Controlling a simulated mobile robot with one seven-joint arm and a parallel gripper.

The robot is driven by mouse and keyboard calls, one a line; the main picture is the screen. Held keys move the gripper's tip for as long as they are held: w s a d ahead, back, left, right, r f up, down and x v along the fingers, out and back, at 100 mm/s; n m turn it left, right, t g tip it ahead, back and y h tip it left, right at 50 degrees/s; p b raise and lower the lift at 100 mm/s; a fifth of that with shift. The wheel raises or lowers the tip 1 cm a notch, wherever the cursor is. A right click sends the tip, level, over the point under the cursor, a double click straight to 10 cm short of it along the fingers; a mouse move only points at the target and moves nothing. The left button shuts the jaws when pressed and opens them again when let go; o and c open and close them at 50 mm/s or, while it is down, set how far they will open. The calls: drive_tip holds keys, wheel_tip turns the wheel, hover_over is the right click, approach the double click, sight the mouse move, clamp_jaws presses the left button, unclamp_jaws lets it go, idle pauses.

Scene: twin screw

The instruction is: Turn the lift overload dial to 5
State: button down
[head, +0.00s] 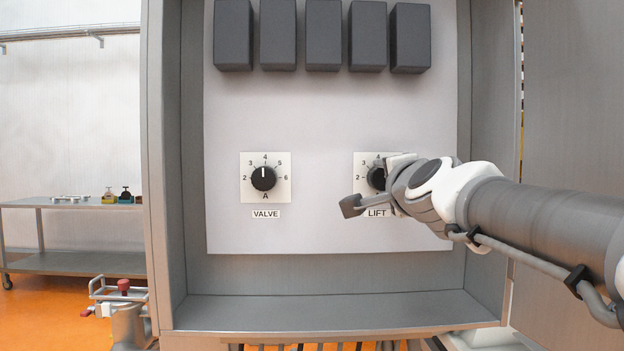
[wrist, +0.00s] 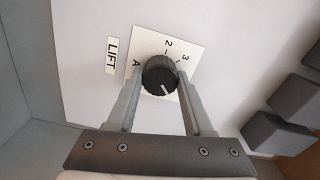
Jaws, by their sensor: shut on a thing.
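The lift dial (head: 376,178) is a round black knob on a white scale plate, above the LIFT label (head: 377,212). My gripper (head: 386,180) reaches it from the right and hides part of its plate. In the wrist view, my gripper (wrist: 161,84) has one finger on each side of the knob (wrist: 158,74), shut on it. The knob's white mark shows on its lower right side there, away from the visible A, 2 and 3. The 4 shows in the head view; 5 and 6 are hidden, so the exact setting is unclear.
A matching valve dial (head: 263,178) is to the left, its mark near 4. Dark grey blocks (head: 323,35) stick out above the dials. The cabinet's side walls and bottom ledge (head: 330,312) frame the panel. A metal table (head: 70,204) stands far left.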

idle(0.3)
drive_tip(key=shift+c, duration=1.4)
unclamp_jaws()
drive_tip(key=s+p, duration=0.3)
drive_tip(key=s, duration=1.4)
drive_tip(key=shift+s+p, duration=0.2)
drive_tip(key=shift+p, duration=0.15)
